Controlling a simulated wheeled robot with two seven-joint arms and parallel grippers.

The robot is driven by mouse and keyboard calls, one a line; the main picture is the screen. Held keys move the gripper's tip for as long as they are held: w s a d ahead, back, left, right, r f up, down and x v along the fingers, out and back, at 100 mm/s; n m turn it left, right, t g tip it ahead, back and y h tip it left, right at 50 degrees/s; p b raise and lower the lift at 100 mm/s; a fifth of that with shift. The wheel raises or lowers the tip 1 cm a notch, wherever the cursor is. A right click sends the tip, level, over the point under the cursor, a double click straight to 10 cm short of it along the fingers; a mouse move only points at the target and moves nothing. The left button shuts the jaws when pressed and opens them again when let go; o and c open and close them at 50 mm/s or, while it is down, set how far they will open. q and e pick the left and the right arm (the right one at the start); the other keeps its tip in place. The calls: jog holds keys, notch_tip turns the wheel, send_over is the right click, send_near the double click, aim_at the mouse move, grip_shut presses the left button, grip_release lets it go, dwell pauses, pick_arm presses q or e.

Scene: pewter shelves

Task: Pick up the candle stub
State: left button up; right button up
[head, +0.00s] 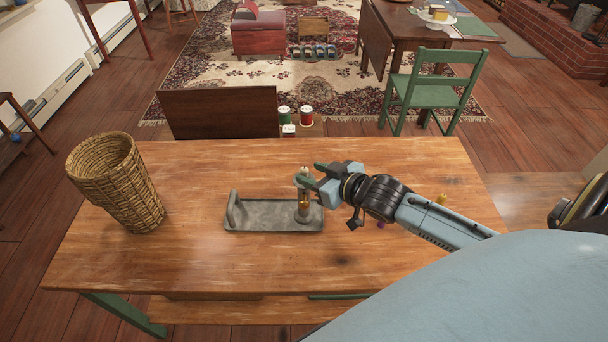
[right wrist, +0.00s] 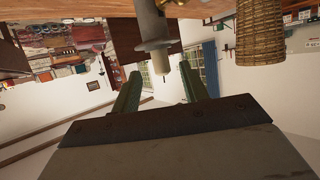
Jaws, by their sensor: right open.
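The candle stub (head: 304,171) is short and pale, standing upright atop a brass and grey candle holder (head: 303,206) in the head view. The holder stands at the right end of a grey tray (head: 262,217). In the upside-down right wrist view the pale stub (right wrist: 160,62) shows with its dark wick, below the holder's grey dish (right wrist: 154,44). My right gripper (head: 308,178) is open at the stub, its green fingers level with it. In the right wrist view the stub lies between the fingertips, with gaps on both sides. My left gripper is out of view.
A wicker basket (head: 116,183) stands at the left of the wooden table (head: 200,265). Small yellow (head: 441,199) and purple items lie partly hidden near my right arm. The table's front is clear. A dark wooden panel (head: 219,113) stands beyond the back edge.

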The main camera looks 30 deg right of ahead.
aim_at(307, 173)
jog(key=x, duration=0.4)
jog(key=shift+w+a+f+b, duration=0.15)
jog(key=shift+w+a+b, duration=0.05)
jog(key=shift+w+b, duration=0.15)
jog(key=shift+w+a+f, duration=0.1)
jog(key=shift+w+f, duration=0.05)
jog(key=shift+w, duration=0.1)
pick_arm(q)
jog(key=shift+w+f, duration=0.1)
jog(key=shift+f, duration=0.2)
pick_arm(e)
grip_shut()
